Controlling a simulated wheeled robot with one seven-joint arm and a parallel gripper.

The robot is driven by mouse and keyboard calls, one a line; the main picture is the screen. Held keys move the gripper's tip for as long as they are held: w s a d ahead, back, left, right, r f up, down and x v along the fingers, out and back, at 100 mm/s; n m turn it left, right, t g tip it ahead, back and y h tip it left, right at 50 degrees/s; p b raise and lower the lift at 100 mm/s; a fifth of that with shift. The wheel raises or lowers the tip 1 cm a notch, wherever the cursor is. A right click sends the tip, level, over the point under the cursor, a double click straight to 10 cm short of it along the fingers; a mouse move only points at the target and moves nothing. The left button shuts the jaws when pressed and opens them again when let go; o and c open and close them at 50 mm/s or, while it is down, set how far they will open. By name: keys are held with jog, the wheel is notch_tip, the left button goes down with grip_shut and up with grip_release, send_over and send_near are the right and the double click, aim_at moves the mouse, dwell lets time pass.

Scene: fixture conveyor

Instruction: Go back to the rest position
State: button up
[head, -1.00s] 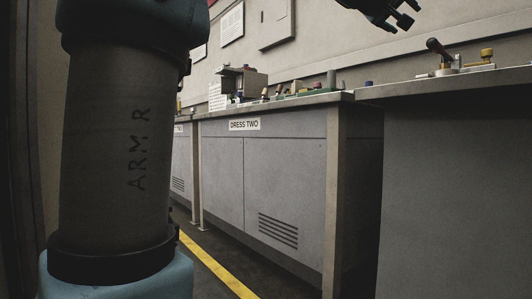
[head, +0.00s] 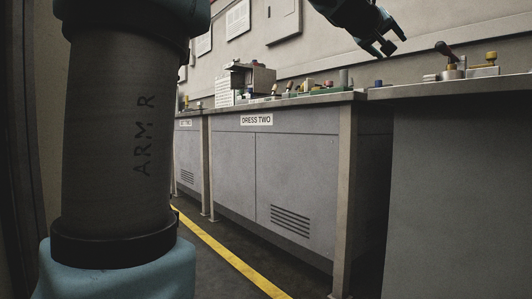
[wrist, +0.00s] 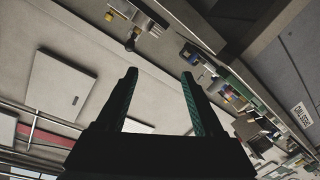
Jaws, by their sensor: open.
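My gripper (head: 393,43) is at the upper right of the head view, in the air above the bench tops and in front of the wall. Its two fingers are apart and nothing is between them. In the wrist view my gripper (wrist: 158,78) shows both fingers spread, with only the wall behind the gap. The wrist picture is tilted. The fingers touch nothing.
A grey bench labelled DRESS TWO (head: 290,175) carries a grey box-like fixture (head: 252,77) and several small coloured parts. A nearer bench (head: 460,200) at right holds a lever fixture (head: 448,62). A yellow floor line (head: 235,262) runs along open floor. A wall cabinet (wrist: 62,88) is behind.

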jog(key=w+a+f+n+g+y+p, duration=0.15)
jog(key=a+f+y+p, duration=0.3)
jog(key=a+f, duration=0.55)
jog(key=w+a+f+m+g+y+p, duration=0.1)
jog(key=w+a+f+g+y+p, duration=0.15)
jog(key=a+f+p, duration=0.75)
jog(key=s+a+f+n+g+y+p, duration=0.1)
jog(key=s+a+f+g+y+p, duration=0.4)
jog(key=s+a+f, duration=1.3)
notch_tip(320, 180, up, 39)
jog(key=d+g+p, duration=0.1)
jog(key=p, duration=3.5)
jog(key=shift+s+d, duration=0.15)
jog(key=shift+s, duration=0.2)
jog(key=shift+d, duration=0.1)
